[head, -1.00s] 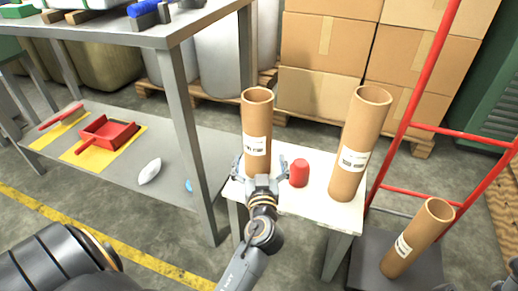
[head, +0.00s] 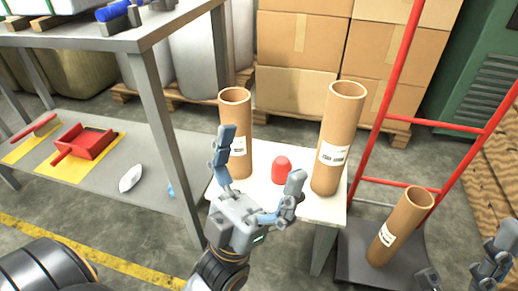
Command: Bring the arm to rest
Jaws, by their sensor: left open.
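My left gripper (head: 260,163) is open and empty, its two fingers spread wide. It is in the middle of the head view, in front of the small white table (head: 262,200). Behind it on the table stand a cardboard tube (head: 236,112) at the left, a red cylinder (head: 281,168) and a taller cardboard tube (head: 337,130) at the right. The left finger overlaps the left tube in the picture; the gripper holds none of them. My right gripper (head: 462,268) shows partly at the bottom right corner, its fingers apart, with its base out of frame.
A third cardboard tube (head: 400,225) leans on the dark platform of a red-framed cart (head: 418,123). At the left, a grey shelf unit (head: 160,120) holds a red dustpan (head: 88,142) and a white item (head: 131,177). Stacked boxes (head: 300,45) stand behind.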

